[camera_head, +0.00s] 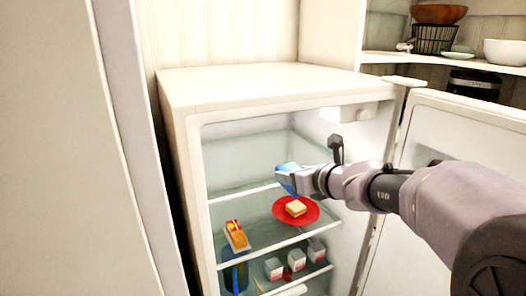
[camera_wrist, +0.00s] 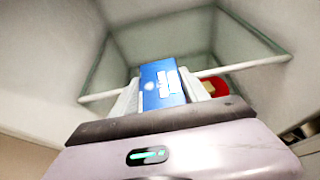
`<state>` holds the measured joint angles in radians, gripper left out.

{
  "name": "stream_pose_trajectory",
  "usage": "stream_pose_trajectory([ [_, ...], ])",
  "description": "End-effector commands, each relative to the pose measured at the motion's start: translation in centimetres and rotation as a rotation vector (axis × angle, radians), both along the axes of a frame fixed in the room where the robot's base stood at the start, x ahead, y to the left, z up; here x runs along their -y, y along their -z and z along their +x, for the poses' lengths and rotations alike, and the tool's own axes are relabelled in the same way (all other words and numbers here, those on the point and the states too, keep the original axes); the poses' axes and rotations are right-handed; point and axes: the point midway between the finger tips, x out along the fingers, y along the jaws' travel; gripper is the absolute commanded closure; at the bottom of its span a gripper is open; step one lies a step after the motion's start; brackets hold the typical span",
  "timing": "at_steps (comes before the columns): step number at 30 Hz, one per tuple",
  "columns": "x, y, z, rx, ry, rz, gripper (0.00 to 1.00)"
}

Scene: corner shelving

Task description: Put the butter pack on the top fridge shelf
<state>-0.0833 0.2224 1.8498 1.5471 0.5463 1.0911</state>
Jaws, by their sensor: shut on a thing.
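The butter pack (camera_wrist: 161,84) is a blue box with white print. My gripper (camera_wrist: 160,92) is shut on it, with a pale finger on each side in the wrist view. In the head view the blue pack (camera_head: 287,178) shows at the tip of my gripper (camera_head: 299,179), inside the open fridge (camera_head: 190,115). It is above the level of the top shelf (camera_head: 245,190), near the shelf's front right part. I cannot tell whether the pack touches anything. My gripper hides part of the pack.
Several small containers (camera_head: 297,259) are lower down. The open fridge door (camera_head: 470,125) is at the right. The upper compartment's back left looks clear.

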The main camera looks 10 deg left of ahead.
Motion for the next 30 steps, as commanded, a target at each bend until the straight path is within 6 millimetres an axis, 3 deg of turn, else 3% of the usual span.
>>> stream_pose_trajectory([
  [9, -6.2, -0.6, 9.1, -0.001, -0.002, 0.000, 1.00],
  [16, -8.4, -0.2, 12.4, -0.001, -0.001, 0.000, 1.00],
  [18, -8.2, 2.3, 12.3, -0.003, 0.001, 0.000, 1.00],
  [21, -8.2, 3.6, 12.3, -0.002, 0.000, 0.001, 1.00],
  [30, -8.2, 3.7, 12.2, 0.000, 0.000, 0.001, 1.00],
])
